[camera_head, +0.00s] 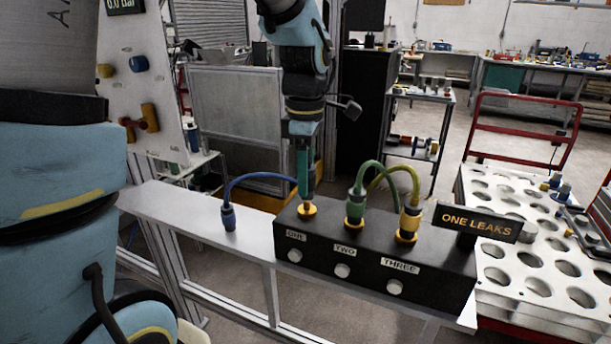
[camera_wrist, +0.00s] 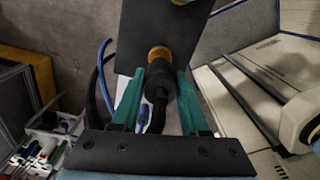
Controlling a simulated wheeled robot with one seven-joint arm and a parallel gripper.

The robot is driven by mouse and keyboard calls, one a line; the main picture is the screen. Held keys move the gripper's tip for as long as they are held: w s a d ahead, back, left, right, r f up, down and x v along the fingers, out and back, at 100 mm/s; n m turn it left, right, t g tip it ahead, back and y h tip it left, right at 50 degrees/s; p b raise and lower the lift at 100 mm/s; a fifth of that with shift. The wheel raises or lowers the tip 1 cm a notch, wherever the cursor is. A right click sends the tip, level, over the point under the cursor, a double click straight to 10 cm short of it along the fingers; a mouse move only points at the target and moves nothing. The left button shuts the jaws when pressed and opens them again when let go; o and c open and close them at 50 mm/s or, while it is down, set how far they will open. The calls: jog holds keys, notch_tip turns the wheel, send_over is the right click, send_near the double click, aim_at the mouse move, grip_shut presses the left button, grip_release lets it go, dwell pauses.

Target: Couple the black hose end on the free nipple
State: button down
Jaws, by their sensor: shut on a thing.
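A black manifold block (camera_head: 365,245) carries three outlets labelled ONE, TWO and THREE. My gripper (camera_head: 305,192) is directly above outlet ONE, pointing down at its orange-yellow collar (camera_head: 307,209). In the wrist view, the green fingers of my gripper (camera_wrist: 160,72) are shut on the black hose end (camera_wrist: 158,88). The hose end lines up with the orange collar (camera_wrist: 158,54) and looks close against it. I cannot tell whether it sits over the nipple or only touches it. In the head view, the fingers hide the hose end.
A green hose (camera_head: 369,167) is on TWO and a yellow hose (camera_head: 410,178) on THREE, close right of my gripper. A blue hose (camera_head: 255,178) arches left to a blue end (camera_head: 229,217) on the grey beam (camera_head: 180,205). A "ONE LEAKS" sign (camera_head: 478,222) stands at right.

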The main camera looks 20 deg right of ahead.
jog(key=shift+f+b, duration=0.9)
jog(key=shift+f, duration=0.55)
jog(key=shift+c, duration=1.7)
grip_release()
notch_tip(320, 180, up, 11)
jog(key=shift+f+b, duration=0.1)
jog(key=shift+b, duration=0.65)
jog(key=a+f+m, duration=0.4)
jog(key=a+f, duration=0.1)
jog(key=a, duration=0.3)
jog(key=a+f+m+t, duration=0.1)
jog(key=a+f+m, duration=0.3)
jog(key=a, duration=0.4)
jog(key=w+a+f+m, duration=0.1)
jog(key=a+f+m, duration=0.3)
jog(key=a, duration=0.5)
notch_tip(320, 180, down, 3)
jog(key=shift+r+m+t, duration=0.2)
jog(key=shift+m+t, duration=0.1)
jog(key=shift+m, duration=0.1)
